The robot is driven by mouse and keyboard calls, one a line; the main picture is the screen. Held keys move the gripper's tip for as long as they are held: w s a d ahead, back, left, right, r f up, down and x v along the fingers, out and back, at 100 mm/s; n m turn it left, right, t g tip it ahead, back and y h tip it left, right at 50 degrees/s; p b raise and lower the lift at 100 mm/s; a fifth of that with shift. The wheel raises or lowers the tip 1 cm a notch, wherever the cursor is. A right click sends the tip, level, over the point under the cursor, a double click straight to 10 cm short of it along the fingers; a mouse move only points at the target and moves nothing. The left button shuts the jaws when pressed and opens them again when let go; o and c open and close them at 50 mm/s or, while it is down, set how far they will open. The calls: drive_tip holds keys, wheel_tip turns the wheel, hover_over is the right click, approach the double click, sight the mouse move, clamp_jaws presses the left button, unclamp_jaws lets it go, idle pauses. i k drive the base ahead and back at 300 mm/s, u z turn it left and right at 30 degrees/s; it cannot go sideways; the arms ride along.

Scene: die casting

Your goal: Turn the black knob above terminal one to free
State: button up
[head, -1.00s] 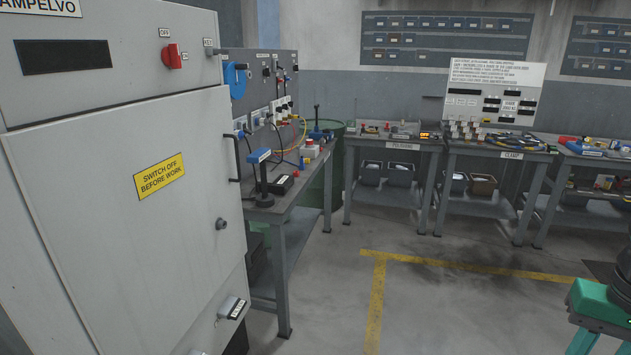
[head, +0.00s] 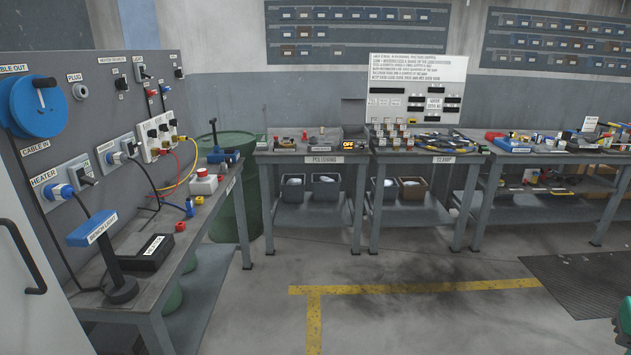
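A grey upright panel (head: 95,75) stands behind the bench on the left. Near its top are two small black knobs, one under the heater breaker label (head: 120,83) and one at the light label (head: 142,72). Small red and black parts (head: 165,90) sit just below and right of them. I cannot read any label naming terminal one, so I cannot tell which knob is above it. The knobs' settings are too small to read.
A blue reel (head: 38,105) juts from the panel. A green drum (head: 235,190) stands behind. The floor (head: 420,315) ahead is clear.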

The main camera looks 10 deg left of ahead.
sight(152, 133)
drive_tip(key=z, duration=0.05)
drive_tip(key=i, duration=1.15)
drive_tip(key=u, duration=0.45)
drive_tip(key=i, duration=1.1)
drive_tip(key=u, duration=1.2)
drive_tip(key=i, duration=0.75)
drive_tip(key=u, duration=0.4)
